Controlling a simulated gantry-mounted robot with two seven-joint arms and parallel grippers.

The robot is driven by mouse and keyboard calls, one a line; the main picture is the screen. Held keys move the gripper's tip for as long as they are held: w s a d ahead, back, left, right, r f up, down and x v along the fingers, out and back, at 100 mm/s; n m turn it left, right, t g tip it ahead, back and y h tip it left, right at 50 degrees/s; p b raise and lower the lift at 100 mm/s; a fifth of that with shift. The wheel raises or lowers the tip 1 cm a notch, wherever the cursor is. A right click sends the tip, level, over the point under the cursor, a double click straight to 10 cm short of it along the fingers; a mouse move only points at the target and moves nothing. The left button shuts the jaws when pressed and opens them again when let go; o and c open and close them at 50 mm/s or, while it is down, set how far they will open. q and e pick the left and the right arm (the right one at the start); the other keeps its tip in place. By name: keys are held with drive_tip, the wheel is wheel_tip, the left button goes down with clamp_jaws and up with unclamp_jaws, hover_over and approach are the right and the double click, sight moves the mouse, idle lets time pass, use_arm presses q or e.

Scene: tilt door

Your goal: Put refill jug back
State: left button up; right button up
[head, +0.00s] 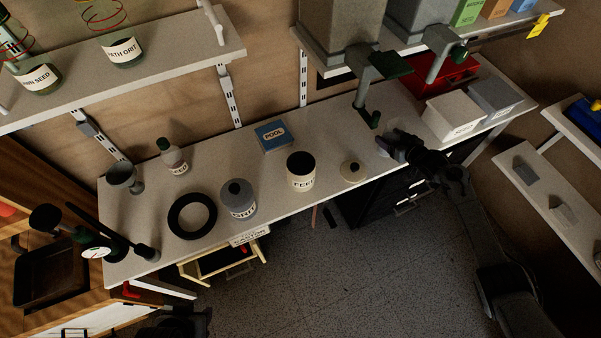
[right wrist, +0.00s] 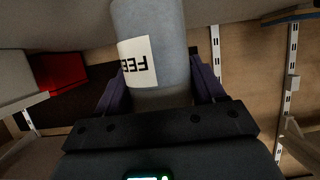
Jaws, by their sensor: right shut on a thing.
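My right gripper (head: 399,150) is over the bench at the right, below a dispenser spout. In the right wrist view its fingers (right wrist: 160,88) are shut on a pale grey cylindrical jug (right wrist: 172,25) with a white label showing "FEE". In the head view only a pale part of the jug (head: 383,147) shows beside the gripper. I cannot tell whether it touches the bench. An open cream FEED canister (head: 300,177) stands left of it, with a round cream lid (head: 352,171) lying between. A dark part, probably my left gripper (head: 183,322), shows at the bottom edge, its fingers unclear.
Dispenser hoppers (head: 335,25) hang above the bench (head: 250,180). A grey GRIT canister (head: 238,200), black ring (head: 192,232), blue POOL box (head: 272,135) and bottle (head: 173,158) stand left. A drawer (head: 222,262) is open below the front edge.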

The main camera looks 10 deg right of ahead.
idle(0.3)
drive_tip(key=shift+f, duration=0.3)
drive_tip(key=o, duration=1.6)
drive_tip(key=shift+o, duration=0.4)
drive_tip(key=shift+f, duration=0.15)
drive_tip(key=shift+s+d+r, duration=0.15)
drive_tip(key=shift+s+r, duration=0.15)
drive_tip(key=shift+s, duration=0.15)
drive_tip(key=p+v, duration=0.3)
drive_tip(key=v, duration=0.6)
drive_tip(key=shift+s, duration=0.4)
